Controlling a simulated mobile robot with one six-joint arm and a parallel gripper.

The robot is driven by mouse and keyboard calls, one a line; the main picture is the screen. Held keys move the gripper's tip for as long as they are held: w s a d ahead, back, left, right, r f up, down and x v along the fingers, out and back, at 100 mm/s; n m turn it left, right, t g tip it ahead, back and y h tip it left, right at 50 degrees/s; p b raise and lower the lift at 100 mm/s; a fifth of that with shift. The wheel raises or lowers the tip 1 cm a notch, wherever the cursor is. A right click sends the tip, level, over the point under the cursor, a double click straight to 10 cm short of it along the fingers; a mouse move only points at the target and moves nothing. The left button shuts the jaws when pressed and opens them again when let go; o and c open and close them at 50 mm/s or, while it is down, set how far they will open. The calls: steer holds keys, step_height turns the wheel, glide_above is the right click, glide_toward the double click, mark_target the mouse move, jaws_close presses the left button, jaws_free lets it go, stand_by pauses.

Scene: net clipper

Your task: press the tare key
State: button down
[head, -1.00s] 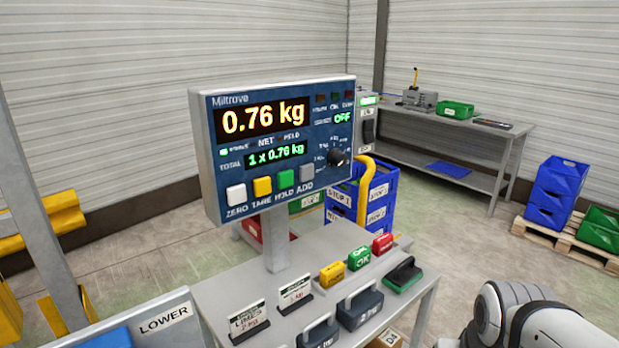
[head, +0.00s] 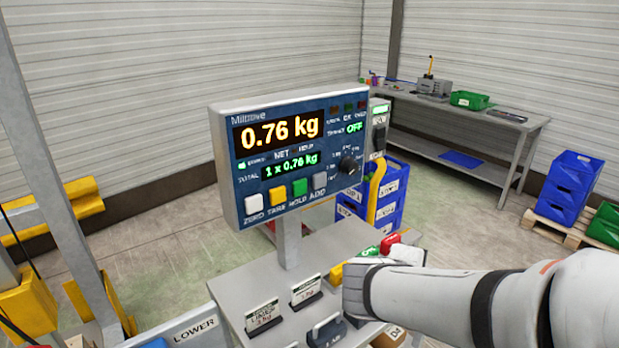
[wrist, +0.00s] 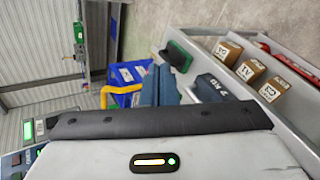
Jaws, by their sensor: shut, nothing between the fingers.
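The yellow TARE key (head: 276,199) sits in the bottom row of the blue scale panel (head: 228,163), between the white ZERO key (head: 253,205) and the green HOLD key (head: 299,188). The main display (head: 280,133) reads 0.76 kg and the total line reads 1 x 0.76 kg. My gripper (head: 352,289) is shut and empty, below and right of the keys in the head view, over the bench and apart from the panel. The wrist view does not show the TARE key clearly.
A grey ADD key (head: 319,182) and black knob (head: 349,165) are right of HOLD. Label stands (head: 306,290) and dark weights (head: 326,332) stand on the bench below. Blue crates (head: 388,190) stand behind.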

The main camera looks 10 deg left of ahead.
mark_target(278, 196)
steer(key=a+r+n+t+y+p, duration=0.1)
steer(key=a+r+n+t+y, duration=0.1)
steer(key=a, duration=0.4)
steer(key=w+a+r+n+t+y+p, duration=0.1)
steer(key=a+r+n+t+y, duration=0.1)
steer(key=a+n, duration=0.3)
steer(key=a+r+n+t+y+p, duration=0.1)
steer(key=a+r+n+y, duration=0.2)
steer(key=a, duration=0.6)
steer(key=shift+w+n+t, duration=0.25)
steer(key=shift+n+t, duration=0.15)
steer(key=shift+n, duration=0.1)
steer(key=shift+a, duration=0.15)
steer(key=w+a+p, duration=0.1)
steer(key=w+a, duration=0.4)
steer(key=a, duration=0.1)
steer(key=shift+w+a+p, duration=0.25)
steer(key=shift+w+p, duration=0.1)
steer(key=shift+w+a+f+b, duration=0.1)
steer(key=shift+a+b, duration=0.05)
steer(key=shift+b, duration=0.15)
